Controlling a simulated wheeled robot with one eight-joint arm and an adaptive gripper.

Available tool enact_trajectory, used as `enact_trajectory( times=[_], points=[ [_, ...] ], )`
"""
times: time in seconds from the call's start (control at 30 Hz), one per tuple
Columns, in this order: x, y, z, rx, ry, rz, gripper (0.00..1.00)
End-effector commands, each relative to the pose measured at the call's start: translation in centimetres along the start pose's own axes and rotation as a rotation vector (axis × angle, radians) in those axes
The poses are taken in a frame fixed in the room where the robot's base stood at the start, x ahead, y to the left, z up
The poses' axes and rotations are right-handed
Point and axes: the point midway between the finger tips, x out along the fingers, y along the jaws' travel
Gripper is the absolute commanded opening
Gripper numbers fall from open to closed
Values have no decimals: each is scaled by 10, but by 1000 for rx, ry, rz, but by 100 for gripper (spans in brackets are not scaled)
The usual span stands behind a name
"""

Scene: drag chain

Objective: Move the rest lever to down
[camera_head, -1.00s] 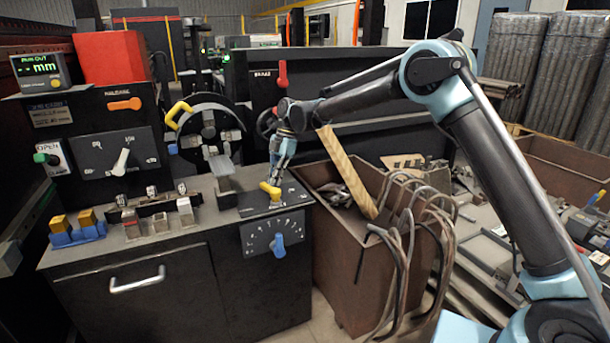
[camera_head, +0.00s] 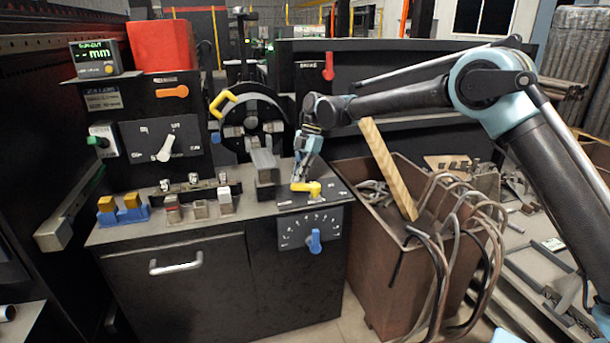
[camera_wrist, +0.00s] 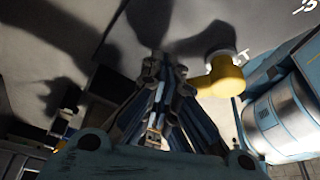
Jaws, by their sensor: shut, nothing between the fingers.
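The small yellow lever (camera_head: 313,189) on the dark plate on the machine's top looks like the rest lever; its label is too small to read. It lies roughly level, its arm pointing left in the head view. My gripper (camera_head: 297,181) is shut and empty, fingers pointing down, right at the lever's left end. In the wrist view the yellow lever (camera_wrist: 222,78) stands just right of my closed fingertips (camera_wrist: 165,66). I cannot tell whether they touch it.
A grey block (camera_head: 265,168) stands left of the lever. A blue knob (camera_head: 314,240) is on the front panel below. A brown bin (camera_head: 385,275) with bent rods and a wooden plank (camera_head: 388,168) is to the right. A yellow handle (camera_head: 222,104) is behind.

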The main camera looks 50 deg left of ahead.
Motion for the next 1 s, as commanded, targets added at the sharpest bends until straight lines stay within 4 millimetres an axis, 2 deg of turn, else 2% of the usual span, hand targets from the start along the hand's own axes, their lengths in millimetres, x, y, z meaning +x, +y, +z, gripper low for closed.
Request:
enact_trajectory(
  times=[0.4,1.0],
  points=[
    [7,-4,-17,-2,0,0,0],
    [8,-5,-20,-2,0,0,0]
  ],
)
